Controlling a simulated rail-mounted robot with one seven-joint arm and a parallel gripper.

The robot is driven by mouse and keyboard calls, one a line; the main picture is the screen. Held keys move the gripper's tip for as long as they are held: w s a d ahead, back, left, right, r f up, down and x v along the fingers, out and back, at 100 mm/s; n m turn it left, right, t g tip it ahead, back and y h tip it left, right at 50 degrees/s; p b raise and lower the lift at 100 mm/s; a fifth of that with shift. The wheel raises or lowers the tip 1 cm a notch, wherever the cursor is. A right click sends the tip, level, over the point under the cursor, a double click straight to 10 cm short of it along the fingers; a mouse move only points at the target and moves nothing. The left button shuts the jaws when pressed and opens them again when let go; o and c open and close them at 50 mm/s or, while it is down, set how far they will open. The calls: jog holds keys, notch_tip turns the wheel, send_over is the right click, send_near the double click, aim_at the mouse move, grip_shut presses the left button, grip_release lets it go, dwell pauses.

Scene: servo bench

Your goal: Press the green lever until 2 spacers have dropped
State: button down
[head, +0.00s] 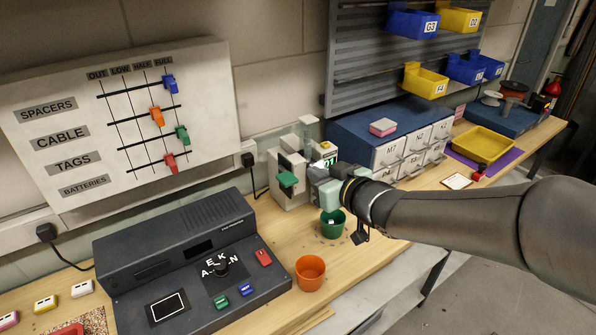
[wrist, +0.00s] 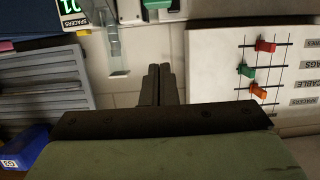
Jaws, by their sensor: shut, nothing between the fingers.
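The spacer dispenser (head: 291,198) is a pale box on the bench by the wall. Its green lever (head: 288,180) sticks out at the front; the lever also shows at the top of the wrist view (wrist: 158,5). A small green display (head: 329,162) on its right appears to read 01; in the wrist view it sits above a SPACERS label (wrist: 74,22). My gripper (head: 318,183) is just right of the lever, apart from it, its fingers together and empty (wrist: 158,84). A green cup (head: 332,229) stands below my gripper with something pale inside.
An orange cup (head: 310,273) stands in front of the green one. A dark console (head: 185,262) fills the bench at left. A blue drawer cabinet (head: 360,127) stands behind my arm, and a yellow tray (head: 483,146) lies at far right. A slider board (head: 120,130) hangs on the wall.

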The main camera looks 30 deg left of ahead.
dwell(0.3)
send_over(292, 182)
notch_tip(292, 182, down, 2)
jog(key=shift+f+p, duration=0.2)
jog(key=shift+p, duration=0.15)
notch_tip(292, 182, down, 3)
jog(key=shift+d+r, duration=0.1)
jog(key=shift+r, duration=0.1)
jog(key=shift+f, duration=0.7)
jog(key=shift+f, duration=0.1)
